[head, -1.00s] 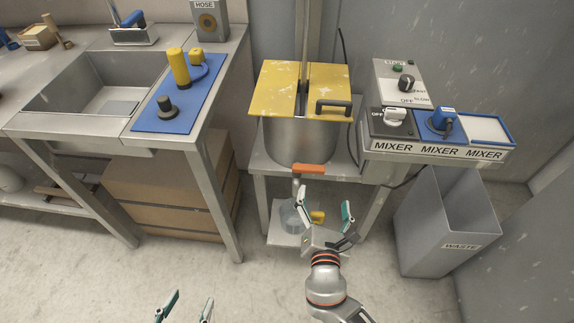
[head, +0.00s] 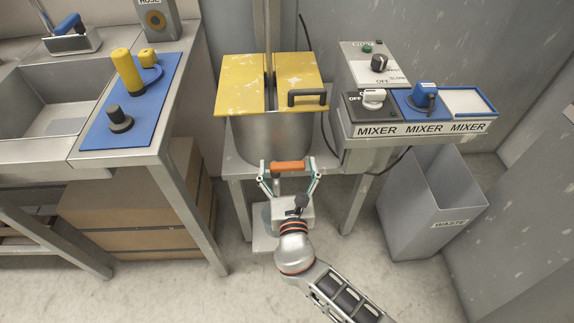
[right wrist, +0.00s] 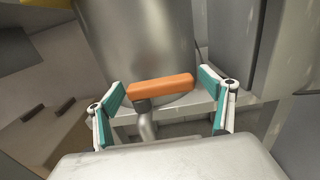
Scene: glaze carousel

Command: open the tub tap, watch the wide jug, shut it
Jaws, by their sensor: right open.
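The steel tub (head: 272,138) stands on a low stand under a split yellow lid (head: 240,84). Its tap has an orange handle (head: 287,166) lying crosswise at the tub's lower front, also in the right wrist view (right wrist: 160,88). The metal spout (right wrist: 147,122) hangs below it. My right gripper (head: 288,174) is open, one finger beyond each end of the handle. In the right wrist view gaps show between handle and fingers (right wrist: 163,94). The wide jug below the tap is largely hidden by my gripper; its level cannot be seen. My left gripper is out of view.
Right of the tub is a mixer panel (head: 430,129) with knobs and a blue switch. A grey waste bin (head: 432,205) stands below it. Left is a sink bench with a blue mat (head: 140,115) and boxes underneath. The floor in front is clear.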

